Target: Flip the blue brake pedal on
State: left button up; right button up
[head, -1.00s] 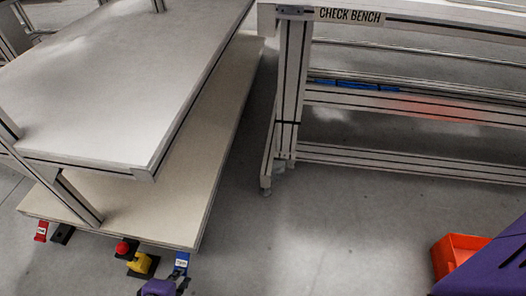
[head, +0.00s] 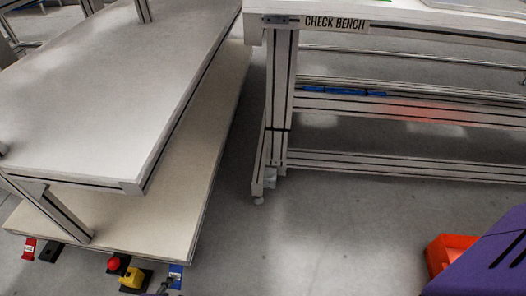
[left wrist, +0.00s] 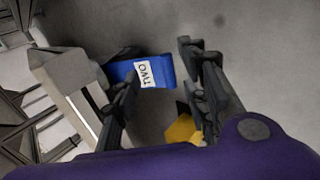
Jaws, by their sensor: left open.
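The blue brake pedal (head: 176,272) sits low at the front corner of the cart's lower shelf, near the bottom edge of the head view. In the left wrist view the blue pedal (left wrist: 150,72) carries a white label reading "TWO" and lies between and beyond my open fingers. My left gripper (left wrist: 160,82) is open and empty, one finger overlapping the pedal's near side in the picture. Contact cannot be told. In the head view only dark tips of my left gripper (head: 163,289) show at the bottom edge. My right gripper is out of view.
A red pedal (head: 28,249), a red knob (head: 113,264) and a yellow pedal (head: 132,278) sit along the same edge of the cart shelf (head: 150,232). The check bench (head: 400,165) stands behind right. An orange bin (head: 437,250) is at right. Floor between is clear.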

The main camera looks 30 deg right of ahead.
pick_arm(q)
jog(key=v, duration=1)
jog(key=shift+w+r, duration=0.1)
